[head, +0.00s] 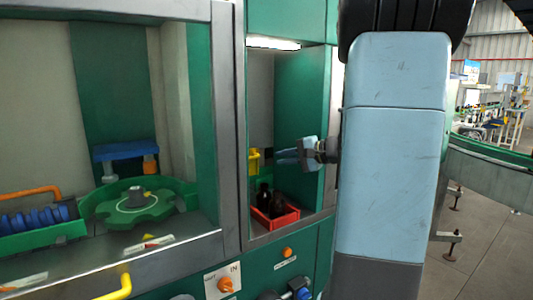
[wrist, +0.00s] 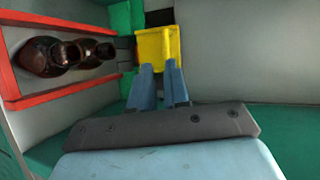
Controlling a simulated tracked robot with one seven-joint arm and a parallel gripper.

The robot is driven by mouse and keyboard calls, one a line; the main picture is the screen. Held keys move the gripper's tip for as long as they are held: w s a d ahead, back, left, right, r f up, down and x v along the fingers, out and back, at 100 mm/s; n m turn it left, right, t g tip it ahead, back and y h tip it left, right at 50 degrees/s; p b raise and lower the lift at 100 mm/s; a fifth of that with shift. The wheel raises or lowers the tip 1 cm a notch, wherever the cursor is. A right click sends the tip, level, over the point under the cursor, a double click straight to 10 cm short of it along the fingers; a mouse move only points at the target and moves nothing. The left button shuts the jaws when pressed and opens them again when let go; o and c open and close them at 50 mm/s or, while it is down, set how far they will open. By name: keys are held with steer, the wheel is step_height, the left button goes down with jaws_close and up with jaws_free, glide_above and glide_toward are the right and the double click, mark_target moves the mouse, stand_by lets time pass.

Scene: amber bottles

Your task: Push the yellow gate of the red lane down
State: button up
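The yellow gate (head: 254,161) shows at the left inside the lit bay. In the wrist view the yellow gate (wrist: 157,45) is straight ahead of my fingertips. The red lane (head: 285,222) holds dark amber bottles (head: 265,197) in the head view. In the wrist view its red rail (wrist: 70,88) and the bottles (wrist: 62,54) lie to the left. My gripper (head: 284,156) reaches into the bay above the red lane. In the wrist view my gripper (wrist: 160,68) has two blue fingers with a narrow empty gap between them. I cannot tell whether the tips touch the gate.
A green wall and grey post (head: 233,120) frame the bay closely. To the left is another bay with a green star wheel (head: 130,212). Orange knobs (head: 226,285) are on the panel below. In the wrist view, grey surface lies clear right of the gate.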

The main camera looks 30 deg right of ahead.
steer(key=a+n+g, duration=0.1)
steer(key=n, duration=0.1)
steer(key=w+a+r+n+g+h, duration=0.1)
steer(key=a+n+g, duration=0.1)
steer(key=n, duration=0.1)
steer(key=w+a+n+g+h, duration=0.1)
steer(key=a+n+g, duration=0.1)
steer(key=shift+w+a+r, duration=0.1)
steer(key=shift+w+r, duration=0.15)
jaws_close()
steer(key=w+r+n+h, duration=0.4)
steer(key=r+n+h, duration=0.15)
steer(key=r, duration=0.25)
steer(key=shift+n+g, duration=0.35)
steer(key=shift+g, duration=0.05)
steer(key=x, duration=1)
steer(key=shift+w+a+f, duration=0.1)
steer(key=shift+a+f, duration=0.05)
steer(key=shift+a, duration=0.25)
